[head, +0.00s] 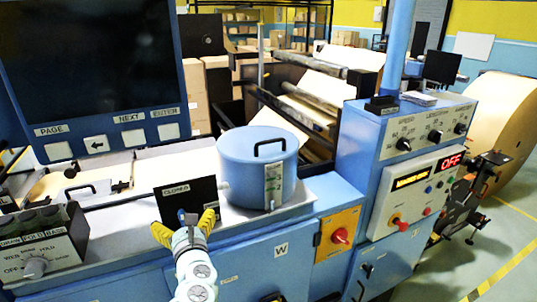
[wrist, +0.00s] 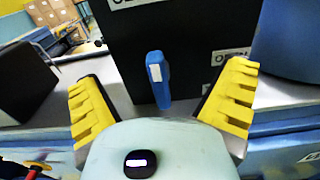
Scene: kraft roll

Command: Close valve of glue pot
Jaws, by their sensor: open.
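The glue pot (head: 240,160) is a blue round pot with a lid and black handle, standing on the machine top. Left of it is a black valve plate (head: 172,193) with a white label reading CLOSED at its top. The plate also fills the middle of the wrist view (wrist: 195,40), with a second label at its right edge. A blue valve lever (wrist: 160,82) with a white mark stands upright in front of the plate. My gripper (head: 184,224) is open. Its yellow fingers are on either side of the lever in the wrist view (wrist: 162,98), apart from it.
A dark screen (head: 85,60) with buttons hangs at the upper left. A knob box (head: 40,245) stands at the lower left. An orange switch panel (head: 338,235) and a control cabinet (head: 415,190) are on the right. The pot wall is close to the plate's right.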

